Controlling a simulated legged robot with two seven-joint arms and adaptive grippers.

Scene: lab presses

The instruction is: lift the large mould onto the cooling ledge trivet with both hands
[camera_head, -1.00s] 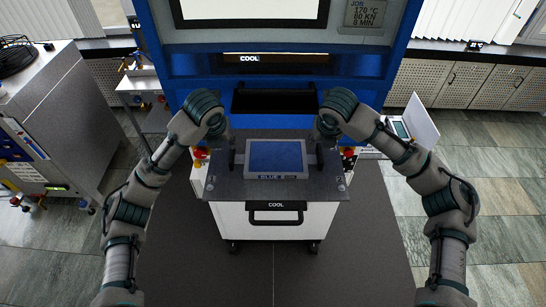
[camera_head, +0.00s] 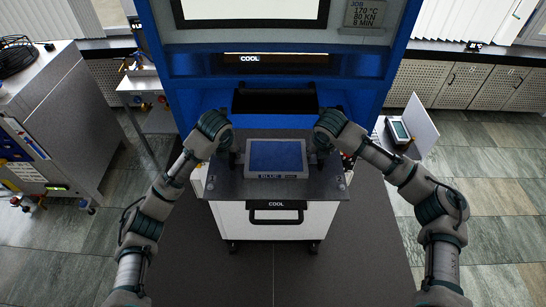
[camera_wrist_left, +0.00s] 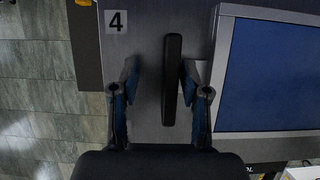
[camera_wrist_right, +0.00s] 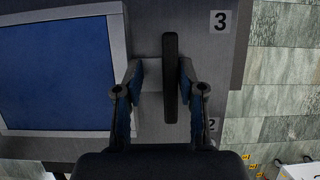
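The large mould (camera_head: 275,156) is a grey-framed plate with a blue top, marked "BLUE", lying flat on the dark cart top (camera_head: 222,187). A black bar handle stands at each side of it. My left gripper (camera_wrist_left: 160,67) is open, its fingers on either side of the left handle (camera_wrist_left: 173,80), with a visible gap to the left finger. My right gripper (camera_wrist_right: 160,67) is open likewise around the right handle (camera_wrist_right: 171,80). Both are small and partly hidden in the head view. No trivet is clearly identifiable; a dark slab (camera_head: 275,101) sits in the press front.
The blue press (camera_head: 185,90) stands right behind the cart, with a "COOL" sign (camera_head: 250,58) above the dark slab. The white cart front (camera_head: 275,224) has a "COOL" handle. A grey cabinet (camera_head: 70,110) is at left; a small device (camera_head: 399,130) stands at right.

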